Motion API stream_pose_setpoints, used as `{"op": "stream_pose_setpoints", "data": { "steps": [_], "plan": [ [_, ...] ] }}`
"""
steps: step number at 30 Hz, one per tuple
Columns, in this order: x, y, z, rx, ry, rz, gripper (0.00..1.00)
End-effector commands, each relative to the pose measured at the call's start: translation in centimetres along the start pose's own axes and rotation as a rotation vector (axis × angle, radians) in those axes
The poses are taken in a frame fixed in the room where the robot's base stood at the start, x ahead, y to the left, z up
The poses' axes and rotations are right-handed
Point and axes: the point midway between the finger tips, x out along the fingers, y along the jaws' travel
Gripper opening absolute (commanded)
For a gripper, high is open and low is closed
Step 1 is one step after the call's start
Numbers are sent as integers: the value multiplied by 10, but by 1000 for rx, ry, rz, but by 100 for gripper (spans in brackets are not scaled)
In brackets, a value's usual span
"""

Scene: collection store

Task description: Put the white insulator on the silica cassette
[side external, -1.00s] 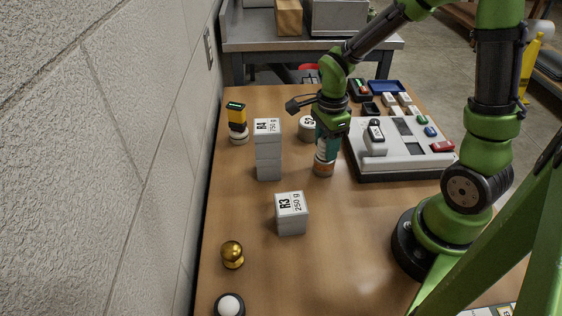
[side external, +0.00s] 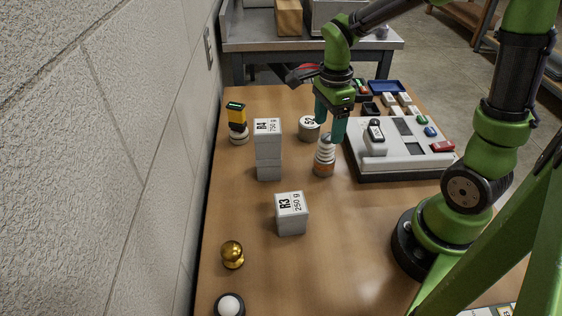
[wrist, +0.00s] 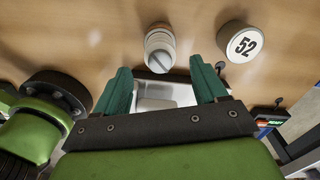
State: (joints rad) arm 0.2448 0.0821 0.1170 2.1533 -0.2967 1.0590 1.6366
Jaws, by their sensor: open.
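The white ribbed insulator (side external: 325,148) stands upright near the middle of the table. Directly below its ribs is an orange-banded round base (side external: 323,169), which may be the silica cassette; I cannot read a label on it. In the wrist view the insulator (wrist: 160,48) shows from above, beyond my fingertips. My gripper (side external: 329,132) is open and empty, with its green fingers just above and slightly to the right of the insulator. In the wrist view my gripper (wrist: 165,76) has nothing between its fingers.
Stacked grey R4 blocks (side external: 267,150) and a grey R3 block (side external: 291,213) stand left of the insulator. A round tin marked 52 (side external: 309,128) is close behind. A white device (side external: 406,162) lies right. A brass knob (side external: 232,254) is front left.

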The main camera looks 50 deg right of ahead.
Motion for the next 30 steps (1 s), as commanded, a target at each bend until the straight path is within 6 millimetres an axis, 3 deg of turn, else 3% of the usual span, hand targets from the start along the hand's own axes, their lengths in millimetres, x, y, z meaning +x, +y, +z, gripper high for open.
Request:
{"op": "stream_pose_setpoints", "data": {
  "steps": [6,14,17,22,27,30],
  "plan": [
    [-42,0,0,0,-1,-4,72],
    [-64,5,2,-77,-14,-27,72],
    [-76,18,8,-273,-44,-98,72],
    [-100,52,20,-799,-77,-313,72],
    [-114,82,28,-1276,-28,-544,72],
    [-118,93,30,-1461,16,-644,72]
  ]
}}
